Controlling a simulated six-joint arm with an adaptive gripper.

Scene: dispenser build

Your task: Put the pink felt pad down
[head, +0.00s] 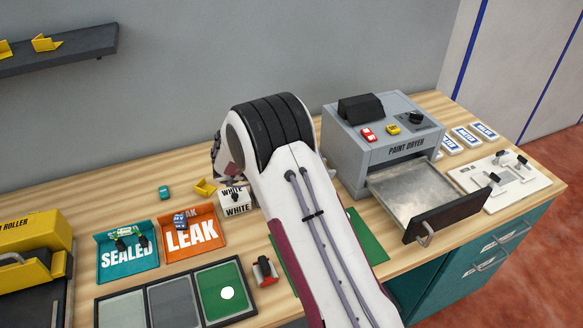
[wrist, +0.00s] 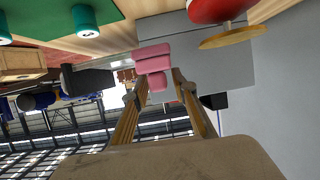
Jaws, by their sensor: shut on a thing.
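The pink felt pad (wrist: 153,60) shows in the wrist view at the tips of my two fingers, as stacked pink blocks. My gripper (wrist: 156,78) is shut on it. In the head view, my arm hides most of the gripper. A dark part of it and a small dull pink patch (head: 232,168) show at the arm's left edge, above or behind the white box labelled WHITE (head: 235,200). I cannot tell whether the pad touches anything below it.
An orange LEAK tray (head: 192,238) and a teal SEALED tray (head: 126,262) lie left of my arm. The paint dryer (head: 385,140) has its drawer (head: 410,195) pulled out at right. A three-panel tray (head: 172,300) lies in front. Bare wood shows behind the trays.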

